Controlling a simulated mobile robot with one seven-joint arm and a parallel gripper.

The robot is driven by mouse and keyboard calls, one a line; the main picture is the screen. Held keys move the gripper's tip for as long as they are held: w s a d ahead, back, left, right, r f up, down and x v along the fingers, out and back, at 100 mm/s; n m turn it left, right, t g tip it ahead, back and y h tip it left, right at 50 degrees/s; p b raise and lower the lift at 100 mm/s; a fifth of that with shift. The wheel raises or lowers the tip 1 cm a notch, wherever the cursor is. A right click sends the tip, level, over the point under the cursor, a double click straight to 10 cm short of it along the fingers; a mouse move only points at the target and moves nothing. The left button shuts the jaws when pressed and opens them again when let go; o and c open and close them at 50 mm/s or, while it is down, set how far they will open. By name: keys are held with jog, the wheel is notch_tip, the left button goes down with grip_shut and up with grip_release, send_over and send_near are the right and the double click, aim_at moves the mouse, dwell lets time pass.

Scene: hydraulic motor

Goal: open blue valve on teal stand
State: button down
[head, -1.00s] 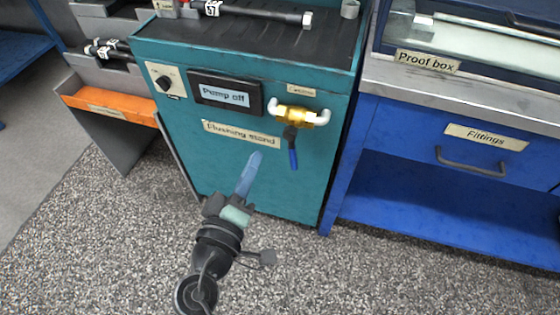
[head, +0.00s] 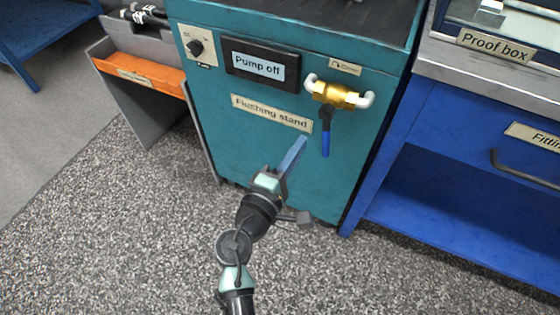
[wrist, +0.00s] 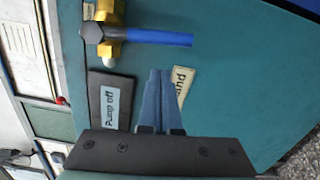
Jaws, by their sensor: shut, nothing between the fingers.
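The teal flushing stand (head: 255,150) stands in front of me. On its upper right front is a brass valve (head: 338,95) with white pipe elbows and a blue handle (head: 325,138) that hangs straight down. In the wrist view, which is turned on its side, the blue handle (wrist: 160,38) points right from the brass body (wrist: 111,32). My gripper (head: 303,140) is shut and empty, with its blue fingers pointing up toward the stand, below and left of the handle. In the wrist view my fingertips (wrist: 160,72) are apart from the handle.
A "Pump off" display (head: 261,66) and a black knob (head: 195,47) are on the stand's front. A blue bench (head: 465,125) labelled "Proof box" stands close on the right. An orange tray (head: 135,72) is at left. The speckled floor (head: 130,240) in front is clear.

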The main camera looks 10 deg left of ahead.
aim_at(325, 147)
jog(key=shift+s+d+r, duration=0.1)
jog(key=shift+d, duration=0.45)
jog(key=shift+s+d+r, duration=0.1)
jog(key=shift+d, duration=0.45)
jog(key=shift+s+d+n+p, duration=0.15)
jog(key=shift+d+n+p, duration=0.25)
jog(key=shift+n, duration=0.3)
jog(key=shift+s+d+n+p, duration=0.2)
jog(key=shift+d+n+p, duration=0.2)
jog(key=shift+d+n, duration=0.4)
jog(key=s+d+r+n+p, duration=0.2)
jog(key=d+r+n+p, duration=0.4)
jog(key=n, duration=0.7)
jog(key=shift+d+t+y+p, duration=0.3)
jog(key=shift+t+p, duration=0.1)
jog(key=shift+p, duration=0.7)
jog(key=shift+s+r, duration=0.1)
